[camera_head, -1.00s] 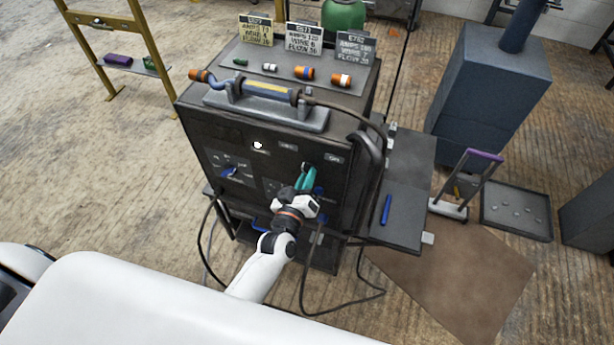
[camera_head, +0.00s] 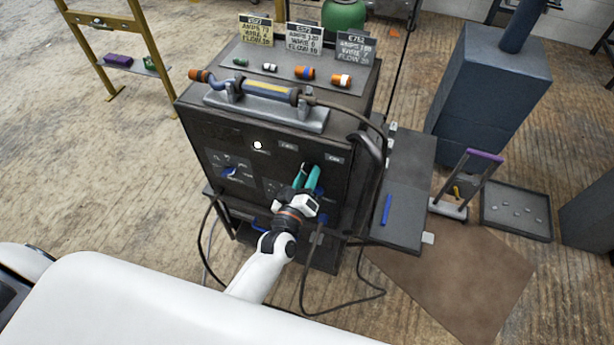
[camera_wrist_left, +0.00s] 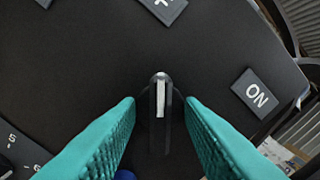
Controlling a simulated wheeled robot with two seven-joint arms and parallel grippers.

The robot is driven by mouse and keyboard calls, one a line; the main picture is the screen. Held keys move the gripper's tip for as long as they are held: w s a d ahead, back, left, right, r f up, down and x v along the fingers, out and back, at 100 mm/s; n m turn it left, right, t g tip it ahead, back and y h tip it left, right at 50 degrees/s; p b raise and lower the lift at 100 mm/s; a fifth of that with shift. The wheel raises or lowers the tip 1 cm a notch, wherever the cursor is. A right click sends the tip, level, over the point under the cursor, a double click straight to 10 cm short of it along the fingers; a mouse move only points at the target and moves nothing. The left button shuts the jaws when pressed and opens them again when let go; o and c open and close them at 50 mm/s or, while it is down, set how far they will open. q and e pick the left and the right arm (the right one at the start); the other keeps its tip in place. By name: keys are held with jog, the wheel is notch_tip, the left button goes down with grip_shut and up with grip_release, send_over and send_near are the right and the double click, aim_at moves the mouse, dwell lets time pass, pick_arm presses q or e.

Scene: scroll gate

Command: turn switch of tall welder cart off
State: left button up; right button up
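The tall welder cart (camera_head: 276,150) is a dark cabinet in the middle of the head view, its front panel facing me. My left gripper (camera_head: 310,168) is at the right part of that panel, with its teal fingers apart. In the left wrist view the switch (camera_wrist_left: 160,110) is a black knob with a pale stripe along it, standing upright in the picture. It sits between the open fingers of my left gripper (camera_wrist_left: 160,108), with a gap on both sides. An ON label (camera_wrist_left: 255,93) is to its right. My right gripper is not in view.
A welding torch (camera_head: 266,90) lies on the cart's top near small orange and green parts and three signs. A side shelf (camera_head: 402,222) with a blue pen (camera_head: 386,209) sticks out right. A black cable (camera_head: 345,297) hangs in front.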

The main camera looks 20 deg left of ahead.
pick_arm(q)
jog(key=s+b, duration=0.1)
jog(key=s, duration=1.1)
jog(key=shift+a+b, duration=0.2)
jog(key=shift+b, duration=0.15)
